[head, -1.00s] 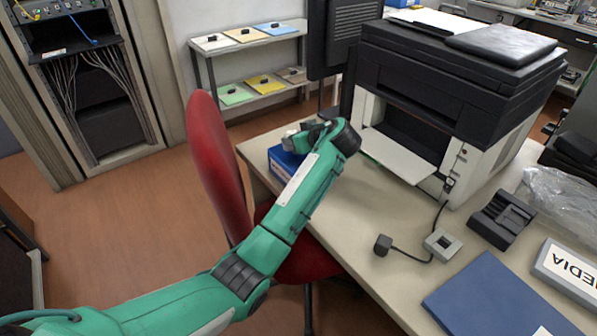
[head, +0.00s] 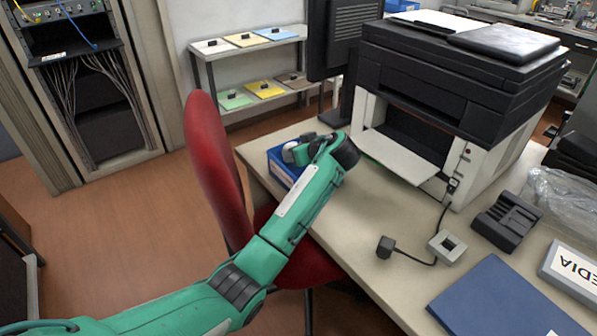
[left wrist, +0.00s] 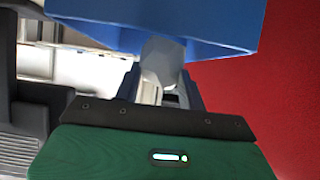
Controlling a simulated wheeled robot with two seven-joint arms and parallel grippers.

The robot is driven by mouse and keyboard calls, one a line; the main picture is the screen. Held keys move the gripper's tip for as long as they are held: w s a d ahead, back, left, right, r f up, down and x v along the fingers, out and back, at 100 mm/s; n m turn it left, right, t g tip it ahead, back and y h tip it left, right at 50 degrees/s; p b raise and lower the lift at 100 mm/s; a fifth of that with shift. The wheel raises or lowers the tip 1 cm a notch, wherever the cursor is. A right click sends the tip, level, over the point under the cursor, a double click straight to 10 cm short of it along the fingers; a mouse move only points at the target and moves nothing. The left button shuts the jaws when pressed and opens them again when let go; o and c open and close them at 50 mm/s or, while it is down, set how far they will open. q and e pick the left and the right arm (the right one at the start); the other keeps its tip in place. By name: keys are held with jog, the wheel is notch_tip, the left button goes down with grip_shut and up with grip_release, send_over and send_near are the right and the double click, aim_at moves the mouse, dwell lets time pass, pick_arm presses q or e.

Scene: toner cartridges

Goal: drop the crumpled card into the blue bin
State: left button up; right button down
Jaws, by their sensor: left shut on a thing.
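The blue bin (head: 280,172) stands on the desk's far left corner, beside the red chair back. In the left wrist view the blue bin (left wrist: 205,40) fills the top of the picture. My left gripper (head: 298,152) is at the bin in the head view, partly hidden by my own wrist. In the left wrist view my left gripper (left wrist: 162,72) is shut on a pale grey-white piece, the crumpled card (left wrist: 161,60), right by the bin's edge. I cannot tell whether the card is above the opening or in front of the wall. My right gripper is not in view.
A large printer (head: 455,85) with its front tray (head: 402,155) out stands right of my wrist. A red chair (head: 215,165) is left of the desk (head: 350,220). An adapter, a black charger (head: 506,222) and a blue folder (head: 505,300) lie toward the front right.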

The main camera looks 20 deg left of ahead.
pick_arm(q)
jog(key=o, duration=1)
jog(key=v, duration=1.3)
jog(key=shift+s+d+r, duration=0.15)
jog(key=shift+d, duration=0.15)
